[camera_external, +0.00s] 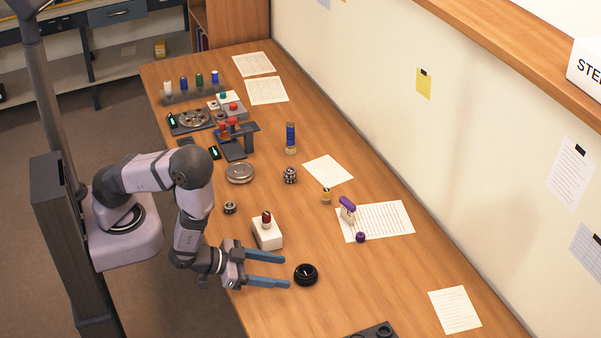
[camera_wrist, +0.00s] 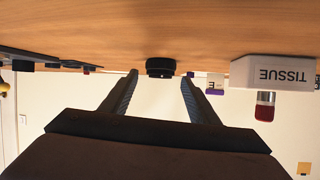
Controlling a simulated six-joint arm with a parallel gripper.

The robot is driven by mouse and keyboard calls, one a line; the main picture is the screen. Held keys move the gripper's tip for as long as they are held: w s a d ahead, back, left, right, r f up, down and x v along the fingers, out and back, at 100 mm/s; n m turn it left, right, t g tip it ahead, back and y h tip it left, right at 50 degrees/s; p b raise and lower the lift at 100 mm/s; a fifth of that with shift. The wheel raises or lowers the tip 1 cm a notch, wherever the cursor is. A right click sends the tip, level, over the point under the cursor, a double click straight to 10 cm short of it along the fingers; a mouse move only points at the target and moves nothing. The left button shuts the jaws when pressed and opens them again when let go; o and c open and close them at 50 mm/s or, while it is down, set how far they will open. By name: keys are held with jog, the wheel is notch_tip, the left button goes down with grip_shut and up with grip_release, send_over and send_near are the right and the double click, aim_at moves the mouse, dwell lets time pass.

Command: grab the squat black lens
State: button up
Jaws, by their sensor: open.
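The squat black lens (camera_external: 306,275) sits on the wooden table, low and round with a dark opening on top. It also shows in the wrist view (camera_wrist: 161,67), where the picture is upside down, centred between and beyond my fingertips. My gripper (camera_external: 287,271) is open and empty, its two blue fingers level and pointing at the lens from its left in the external view. The fingertips appear just short of the lens. In the wrist view my gripper (camera_wrist: 159,80) shows both fingers spread wider than the lens, with nothing between them.
A white tissue box (camera_external: 267,234) with a red-topped item on it stands behind my gripper. A small dark ring-shaped part (camera_external: 230,208) and a purple ball (camera_external: 361,237) are further off. A dark tray (camera_external: 376,331) lies at the front edge. Table right of the lens is clear.

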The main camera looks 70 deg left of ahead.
aim_at(297, 272)
jog(key=shift+a+r, duration=0.15)
jog(key=shift+r, duration=0.05)
jog(key=shift+x, duration=1.1)
jog(key=shift+w, duration=0.4)
jog(key=shift+p+x, duration=0.95)
jog(key=shift+x, duration=1.3)
jog(key=shift+s, duration=0.1)
jog(key=c, duration=0.8)
jog(key=shift+r, duration=0.1)
jog(key=shift+c, duration=0.2)
jog(key=shift+r+b, duration=0.4)
jog(key=shift+r, duration=4.5)
